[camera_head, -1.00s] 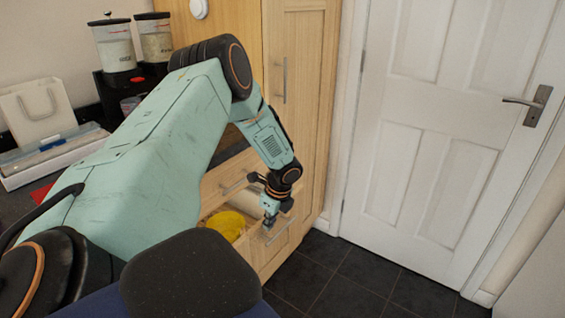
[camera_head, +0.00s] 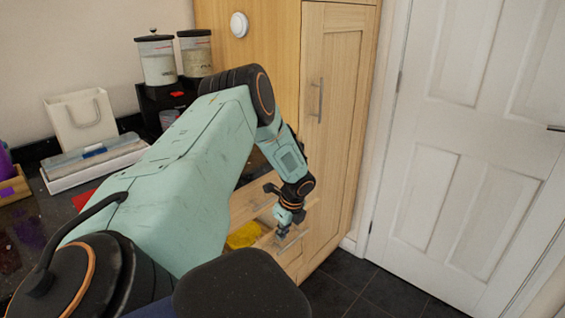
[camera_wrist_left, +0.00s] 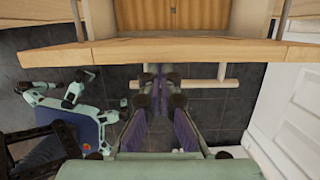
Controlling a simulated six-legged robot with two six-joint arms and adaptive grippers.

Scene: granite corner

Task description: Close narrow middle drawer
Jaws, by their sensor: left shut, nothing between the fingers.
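The light-wood drawer (camera_head: 290,250) stands open below the counter in the head view, with a yellow item (camera_head: 243,235) inside. In the left wrist view the top edge of its front (camera_wrist_left: 240,52) runs across the picture, and a pale bar handle (camera_wrist_left: 205,83) stands off the front. My left gripper (camera_head: 283,232) is at the drawer front in the head view. In the left wrist view its fingers (camera_wrist_left: 160,80) are shut and empty, beside the handle and close to the front; I cannot tell whether they touch it. My right gripper is not in view.
A tall wooden cabinet (camera_head: 338,110) stands right of the drawer, with a white door (camera_head: 470,130) beyond. The counter holds a white bag (camera_head: 82,118), jars (camera_head: 157,62) and a flat box (camera_head: 95,160). Dark floor tiles (camera_head: 365,290) are clear in front of the door.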

